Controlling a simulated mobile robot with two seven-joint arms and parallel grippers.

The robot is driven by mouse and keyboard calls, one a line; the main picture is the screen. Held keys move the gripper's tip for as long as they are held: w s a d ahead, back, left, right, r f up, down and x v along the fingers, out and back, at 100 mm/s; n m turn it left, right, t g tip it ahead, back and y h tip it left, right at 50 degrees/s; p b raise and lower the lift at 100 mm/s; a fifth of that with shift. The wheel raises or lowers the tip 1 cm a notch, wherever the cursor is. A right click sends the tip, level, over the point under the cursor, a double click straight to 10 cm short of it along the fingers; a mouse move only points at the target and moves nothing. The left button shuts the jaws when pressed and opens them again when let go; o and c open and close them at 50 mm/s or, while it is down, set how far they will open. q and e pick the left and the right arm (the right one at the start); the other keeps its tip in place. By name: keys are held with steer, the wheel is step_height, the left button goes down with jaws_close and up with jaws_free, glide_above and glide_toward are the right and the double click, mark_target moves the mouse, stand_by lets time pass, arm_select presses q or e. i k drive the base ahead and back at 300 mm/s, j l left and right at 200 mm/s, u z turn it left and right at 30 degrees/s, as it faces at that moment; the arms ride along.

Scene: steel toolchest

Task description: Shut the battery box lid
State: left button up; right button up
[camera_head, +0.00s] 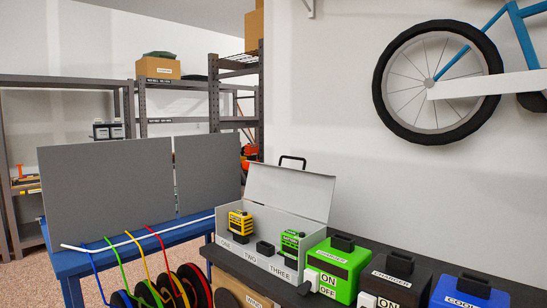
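The battery box (215,239) is pale grey and stands on the dark bench at the middle of the head view. Its lid (290,188) is open, tilted up at the back near the wall, with a black handle (293,159) on its top edge. The front is labelled ONE, TWO and THREE. A yellow battery (241,222) stands near ONE and a green battery (291,242) near THREE. A small black piece (265,248) sits low between them. Neither of my grippers is in view.
A green charger (338,263), a dark charger (393,279) and a blue charger (467,293) stand in a row to the right of the box. A blue rack (195,232) with grey panels (105,192) and coloured cables is at left. A bicycle (440,83) hangs above.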

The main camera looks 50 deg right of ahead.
mark_target(309, 194)
steer(key=i+j+z, duration=0.1)
steer(key=i+z, duration=0.35)
steer(key=i+j+z, duration=0.3)
steer(key=i+z, duration=0.2)
steer(key=i+j+z, duration=0.25)
steer(key=z, duration=0.2)
steer(key=i+j+z, duration=0.15)
steer(key=j+z, duration=0.15)
steer(key=z, duration=0.15)
steer(key=i+j+z, duration=0.15)
steer(key=j+z, duration=0.65)
steer(key=z, duration=0.15)
steer(key=i, duration=0.05)
